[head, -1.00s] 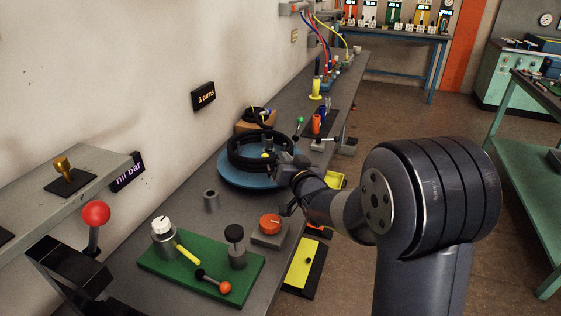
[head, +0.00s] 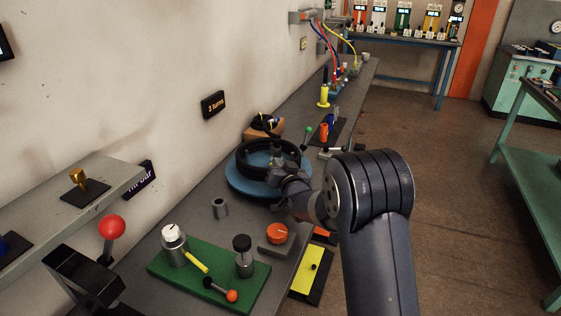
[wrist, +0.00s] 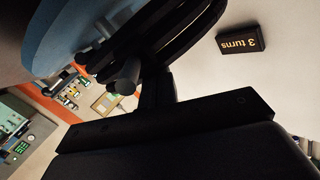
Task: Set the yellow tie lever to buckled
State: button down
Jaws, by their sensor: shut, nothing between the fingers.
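A black hose coil (head: 245,162) lies on a round blue turntable (head: 235,188) on the grey bench. My gripper (head: 277,158) is shut and empty, low over the middle of the coil. No yellow tie lever shows clearly on the coil now; my gripper and wrist cover part of it. In the wrist view, dark curved hose (wrist: 180,30) and the blue turntable edge (wrist: 65,30) are close to my gripper. I cannot tell whether it touches the coil.
A green board (head: 215,285) with knobs, a yellow bar (head: 197,260) and an orange-tipped lever (head: 231,295) is nearer. A "3 turns" sign (head: 213,104) hangs on the wall.

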jog(key=shift+f+b, duration=0.15)
jog(key=shift+b, duration=0.15)
jog(key=shift+w+a+f+b, duration=0.15)
jog(key=shift+f+b, duration=0.3)
jog(key=shift+b, duration=0.75)
